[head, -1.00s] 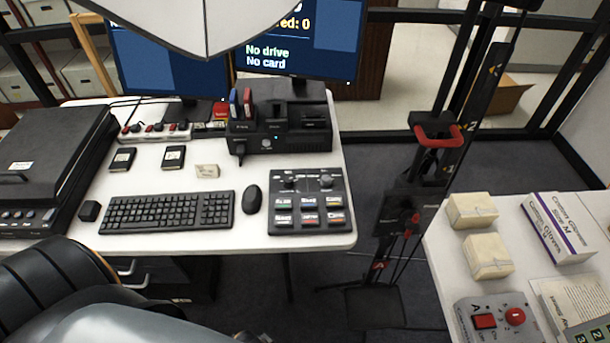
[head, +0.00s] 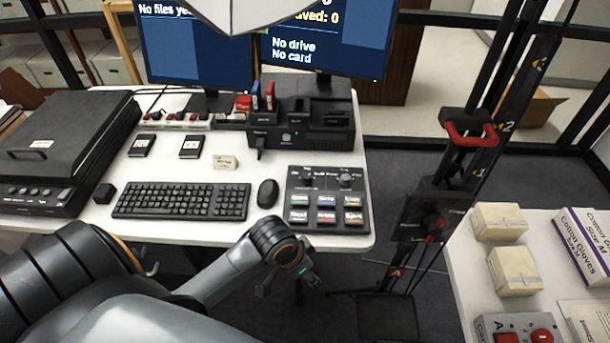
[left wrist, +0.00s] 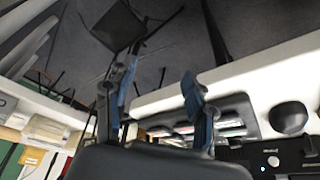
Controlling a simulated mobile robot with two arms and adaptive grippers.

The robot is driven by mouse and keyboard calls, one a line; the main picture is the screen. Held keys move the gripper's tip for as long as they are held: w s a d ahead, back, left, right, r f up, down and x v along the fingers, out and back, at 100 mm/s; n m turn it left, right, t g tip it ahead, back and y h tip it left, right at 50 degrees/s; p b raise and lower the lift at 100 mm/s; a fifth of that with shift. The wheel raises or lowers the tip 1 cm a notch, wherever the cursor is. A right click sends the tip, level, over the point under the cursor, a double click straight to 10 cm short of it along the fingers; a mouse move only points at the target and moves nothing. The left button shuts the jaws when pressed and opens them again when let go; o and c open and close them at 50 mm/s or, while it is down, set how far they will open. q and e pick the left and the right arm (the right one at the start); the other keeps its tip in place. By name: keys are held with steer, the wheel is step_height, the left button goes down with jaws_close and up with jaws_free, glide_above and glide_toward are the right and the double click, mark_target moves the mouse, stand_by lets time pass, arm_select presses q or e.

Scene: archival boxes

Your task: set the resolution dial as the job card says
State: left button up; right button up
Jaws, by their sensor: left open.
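The black control pad (head: 328,213) lies at the right front of the white desk. It has two dials along its back edge, the left dial (head: 308,175) and the right dial (head: 346,181), above two rows of coloured buttons. The dial labels are too small to read. My left gripper (head: 286,286) hangs just in front of the desk's front edge, below the pad in the head view, touching nothing. In the left wrist view its blue-padded fingers (left wrist: 158,92) are apart and empty, with the pad (left wrist: 232,112) behind them. I cannot identify the job card. My right gripper is out of view.
A keyboard (head: 182,201) and mouse (head: 268,193) lie left of the pad. A black drive dock (head: 300,120) stands behind it, below the monitor (head: 325,45) reading "No drive, No card". A black stand with a red handle (head: 470,137) rises right of the desk.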

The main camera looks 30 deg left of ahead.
arm_select(q)
steer(key=shift+m, duration=0.6)
steer(key=w+a+r, duration=0.1)
steer(key=w+a, duration=0.1)
steer(key=w, duration=0.1)
steer(key=w+a+r, duration=0.2)
steer(key=w, duration=0.1)
steer(key=w+a+r, duration=0.1)
steer(key=w+a, duration=0.2)
steer(key=w, duration=0.1)
steer(key=shift+w+r, duration=0.1)
steer(key=shift+r, duration=0.2)
steer(key=n, duration=0.1)
glide_toward(307, 176)
steer(key=shift+t, duration=0.3)
steer(key=x, duration=0.8)
steer(key=shift+a+f, duration=0.1)
steer(key=shift+f, duration=0.25)
jaws_close()
